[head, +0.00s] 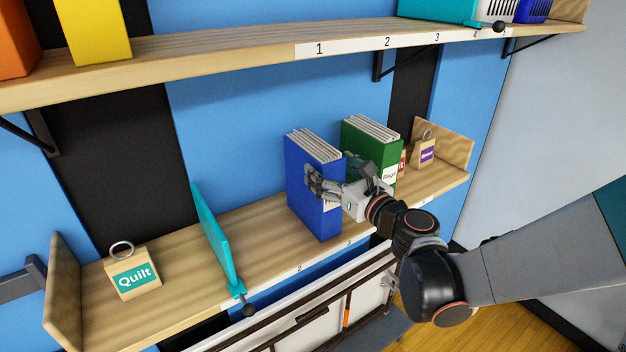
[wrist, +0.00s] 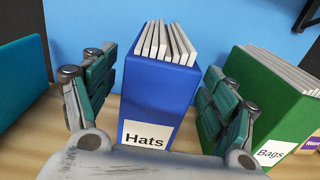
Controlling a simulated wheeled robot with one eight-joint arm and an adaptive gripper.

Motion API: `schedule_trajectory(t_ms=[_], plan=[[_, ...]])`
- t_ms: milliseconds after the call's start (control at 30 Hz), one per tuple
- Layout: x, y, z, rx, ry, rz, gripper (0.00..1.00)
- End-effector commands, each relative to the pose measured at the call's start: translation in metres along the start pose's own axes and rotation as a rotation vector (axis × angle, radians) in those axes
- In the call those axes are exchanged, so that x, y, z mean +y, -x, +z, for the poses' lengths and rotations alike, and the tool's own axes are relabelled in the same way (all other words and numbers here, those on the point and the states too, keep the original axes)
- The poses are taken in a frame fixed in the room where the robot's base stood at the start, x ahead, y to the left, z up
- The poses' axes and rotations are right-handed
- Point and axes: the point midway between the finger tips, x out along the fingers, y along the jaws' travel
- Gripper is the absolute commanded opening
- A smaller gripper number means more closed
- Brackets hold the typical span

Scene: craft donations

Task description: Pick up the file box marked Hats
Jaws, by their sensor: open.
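The blue file box (wrist: 158,92) carries a white label reading "Hats" and stands upright on the lower shelf. It also shows in the head view (head: 308,175), where my gripper covers part of its front and its label is hidden. My gripper (wrist: 158,105) is open, with one finger on each side of the blue box in the wrist view. I cannot tell whether either finger touches it. In the head view my gripper (head: 335,183) is at the front of the box.
A green file box (wrist: 270,105) marked "Bags" stands close to the right, near the right finger. A teal divider (head: 212,235) stands to the left, with free shelf between. A "Quilt" block (head: 132,275) sits at the left end. An upper shelf (head: 220,48) runs above.

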Motion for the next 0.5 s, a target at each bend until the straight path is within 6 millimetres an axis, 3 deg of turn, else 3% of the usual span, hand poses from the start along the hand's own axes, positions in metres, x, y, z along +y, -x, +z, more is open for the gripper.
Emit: schedule_trajectory(t_ms=[267,500], plan=[[0.001,-0.016,0.000,0.000,0.001,0.001,0.78],[0.002,-0.049,-0.002,0.000,0.001,0.002,0.78]])
